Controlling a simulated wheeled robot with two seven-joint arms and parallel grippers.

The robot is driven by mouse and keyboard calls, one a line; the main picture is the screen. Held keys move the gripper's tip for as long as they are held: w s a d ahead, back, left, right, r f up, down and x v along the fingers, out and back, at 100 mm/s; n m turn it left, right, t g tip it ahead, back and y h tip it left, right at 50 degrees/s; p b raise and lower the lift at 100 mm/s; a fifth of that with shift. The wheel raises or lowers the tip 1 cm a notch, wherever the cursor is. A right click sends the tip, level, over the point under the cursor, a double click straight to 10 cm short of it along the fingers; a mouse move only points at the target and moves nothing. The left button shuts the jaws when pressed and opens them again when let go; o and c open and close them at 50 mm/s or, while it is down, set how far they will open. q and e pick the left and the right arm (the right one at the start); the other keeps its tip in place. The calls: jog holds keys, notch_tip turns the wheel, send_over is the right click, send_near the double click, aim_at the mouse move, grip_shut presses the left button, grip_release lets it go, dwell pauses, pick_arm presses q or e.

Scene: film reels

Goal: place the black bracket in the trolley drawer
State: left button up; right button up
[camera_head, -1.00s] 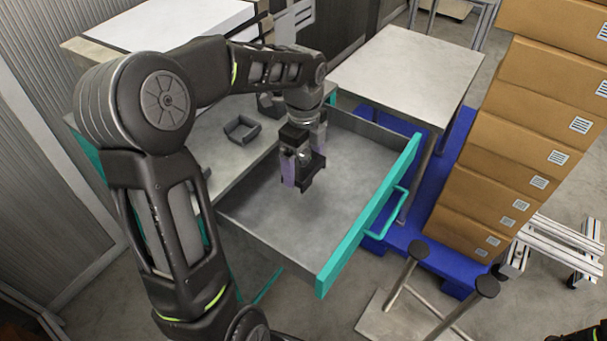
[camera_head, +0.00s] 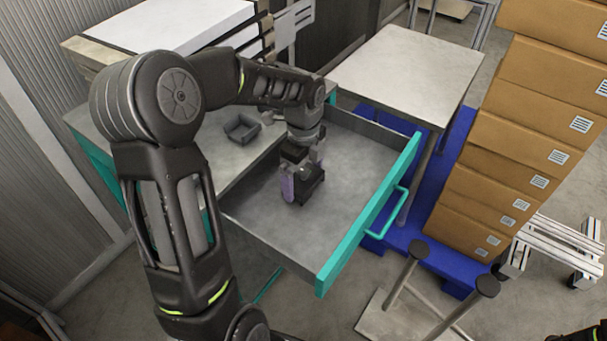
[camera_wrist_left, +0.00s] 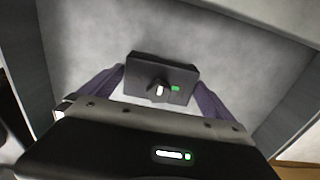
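The black bracket (camera_head: 309,189) is between the fingers of my left gripper (camera_head: 302,188), low inside the open trolley drawer (camera_head: 345,205). In the left wrist view the bracket (camera_wrist_left: 150,72) is a dark block with a small knob and a green mark. The purple fingers of the gripper (camera_wrist_left: 160,88) press against its two ends. The grey drawer floor (camera_wrist_left: 185,35) is behind it. I cannot tell whether the bracket touches the floor.
A dark open-topped square part (camera_head: 242,130) lies on the trolley top (camera_head: 215,155). The drawer's teal front (camera_head: 370,220) is to the right. Stacked cardboard boxes (camera_head: 520,150) and a steel table (camera_head: 410,75) stand beyond. Drawer floor is free around the bracket.

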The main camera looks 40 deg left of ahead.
pick_arm(q)
notch_tip(320, 180, up, 12)
jog(key=shift+r+p, duration=0.2)
jog(key=shift+p, duration=0.1)
dwell(0.3)
dwell(0.5)
